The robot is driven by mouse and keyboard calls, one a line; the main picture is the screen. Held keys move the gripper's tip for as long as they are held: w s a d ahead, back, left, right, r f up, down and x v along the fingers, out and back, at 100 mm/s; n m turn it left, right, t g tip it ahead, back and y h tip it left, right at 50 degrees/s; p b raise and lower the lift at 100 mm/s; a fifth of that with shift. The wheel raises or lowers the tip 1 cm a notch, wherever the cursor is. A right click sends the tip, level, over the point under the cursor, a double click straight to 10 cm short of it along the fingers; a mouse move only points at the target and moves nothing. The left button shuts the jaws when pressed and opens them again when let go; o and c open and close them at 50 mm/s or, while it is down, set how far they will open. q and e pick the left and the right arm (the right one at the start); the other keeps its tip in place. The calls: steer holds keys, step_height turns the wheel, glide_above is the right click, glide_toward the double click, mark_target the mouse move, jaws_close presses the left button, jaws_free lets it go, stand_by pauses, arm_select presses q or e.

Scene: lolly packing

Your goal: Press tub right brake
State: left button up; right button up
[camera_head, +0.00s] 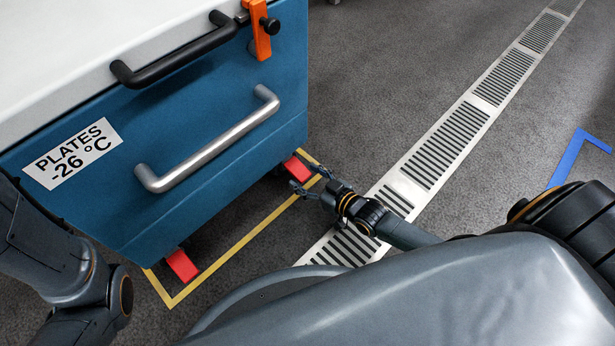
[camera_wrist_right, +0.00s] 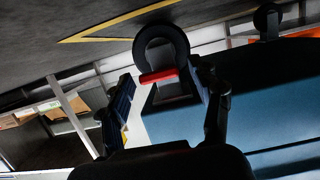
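My right gripper (camera_head: 307,187) is beside the right brake, low over the floor. In the right wrist view its fingers (camera_wrist_right: 163,76) are spread and empty, with a red pedal (camera_wrist_right: 158,75) and a dark caster (camera_wrist_right: 160,42) between them. Contact cannot be told. My left arm shows at left, but its gripper is out of view.
A silver handle (camera_head: 210,140), a black handle (camera_head: 175,60) and an orange latch (camera_head: 259,28) stick out of the tub's front. Yellow tape (camera_head: 235,247) marks the floor around it. A metal floor grate (camera_head: 445,145) runs to the upper right, with clear floor alongside.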

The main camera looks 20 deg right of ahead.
steer(key=shift+s, duration=0.1)
steer(key=v, duration=1.2)
stand_by(0.4)
